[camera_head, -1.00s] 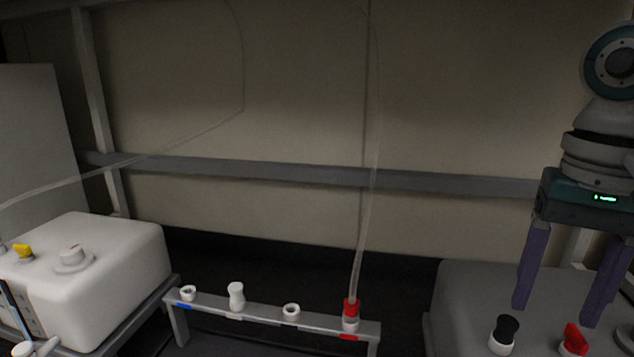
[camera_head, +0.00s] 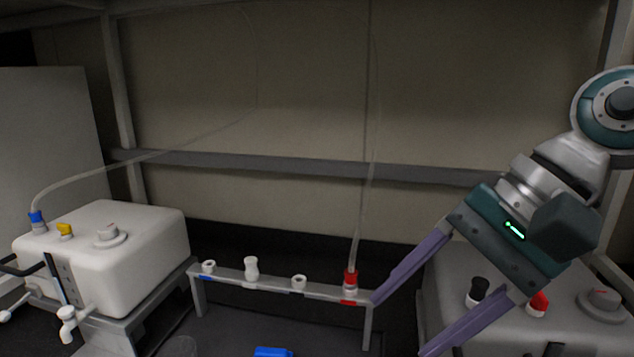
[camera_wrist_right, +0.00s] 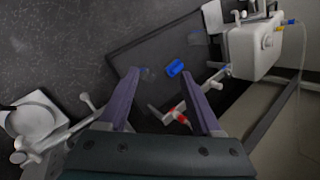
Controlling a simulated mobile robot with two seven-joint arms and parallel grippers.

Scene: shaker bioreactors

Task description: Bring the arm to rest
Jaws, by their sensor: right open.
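My right arm comes in from the right side of the head view. Its gripper (camera_head: 400,328) is tilted down and to the left, with its two purple fingers spread wide and nothing between them. It hangs in front of the grey vessel at the right and beside the right end of the small rack, as seen in the picture. In the right wrist view the open fingers of the gripper (camera_wrist_right: 160,73) point over a dark surface. A blue object (camera_wrist_right: 175,68) shows beyond the fingertips. My left gripper is not in view.
A white vessel (camera_head: 120,245) with a blue-capped tube stands at the left. The rack (camera_head: 325,290) holds white connectors and a red one (camera_head: 350,281) with a tube. A grey vessel (camera_head: 445,275) has black and red caps. A blue object (camera_head: 272,352) lies at the bottom edge.

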